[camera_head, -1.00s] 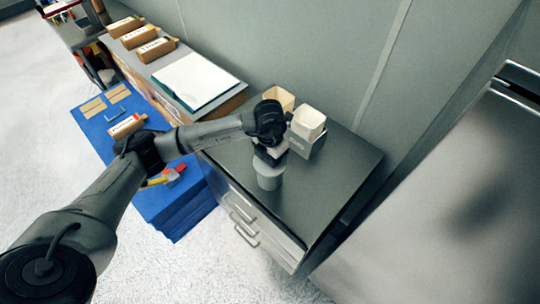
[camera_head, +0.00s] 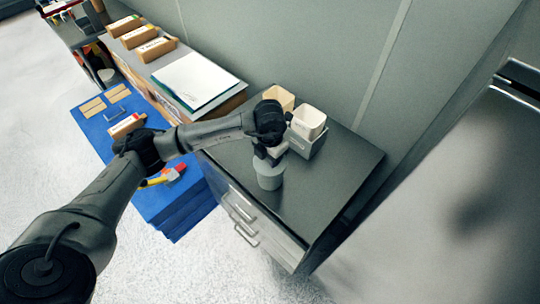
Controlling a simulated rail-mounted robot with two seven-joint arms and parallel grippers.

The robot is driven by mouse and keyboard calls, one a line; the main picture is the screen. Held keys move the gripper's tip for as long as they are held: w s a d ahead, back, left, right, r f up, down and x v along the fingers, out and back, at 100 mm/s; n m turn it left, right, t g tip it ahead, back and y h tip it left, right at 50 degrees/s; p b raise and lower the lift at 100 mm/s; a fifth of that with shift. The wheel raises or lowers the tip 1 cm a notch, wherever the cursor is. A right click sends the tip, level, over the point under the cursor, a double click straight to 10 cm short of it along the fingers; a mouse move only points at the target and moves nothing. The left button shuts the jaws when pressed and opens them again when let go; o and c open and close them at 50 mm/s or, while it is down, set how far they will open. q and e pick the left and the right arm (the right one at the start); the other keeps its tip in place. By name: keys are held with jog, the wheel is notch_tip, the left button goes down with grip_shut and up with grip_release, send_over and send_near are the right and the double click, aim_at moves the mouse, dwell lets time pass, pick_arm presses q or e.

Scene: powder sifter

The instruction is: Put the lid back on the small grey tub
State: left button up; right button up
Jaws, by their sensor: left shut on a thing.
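The small grey tub (camera_head: 269,180) stands upright on the dark top of the drawer cabinet, near its left front part. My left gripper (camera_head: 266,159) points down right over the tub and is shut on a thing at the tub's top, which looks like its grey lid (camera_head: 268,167). The fingers and wrist hide part of the lid. I cannot tell whether the lid is seated on the rim or just above it. My right gripper is not in view.
A grey holder (camera_head: 308,146) with a white cup (camera_head: 309,122) and a cream cup (camera_head: 279,97) stand behind the tub near the wall. The cabinet top (camera_head: 335,175) is clear at right. A blue stand (camera_head: 165,205) with tools is at left.

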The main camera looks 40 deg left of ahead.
pick_arm(q)
jog(key=o, duration=1.5)
jog(key=shift+r, duration=0.1)
jog(key=shift+r+p, duration=0.65)
jog(key=shift+r, duration=0.2)
jog(key=shift+r+p, duration=1.75)
jog(key=shift+r, duration=0.85)
jog(key=shift+c, duration=0.3)
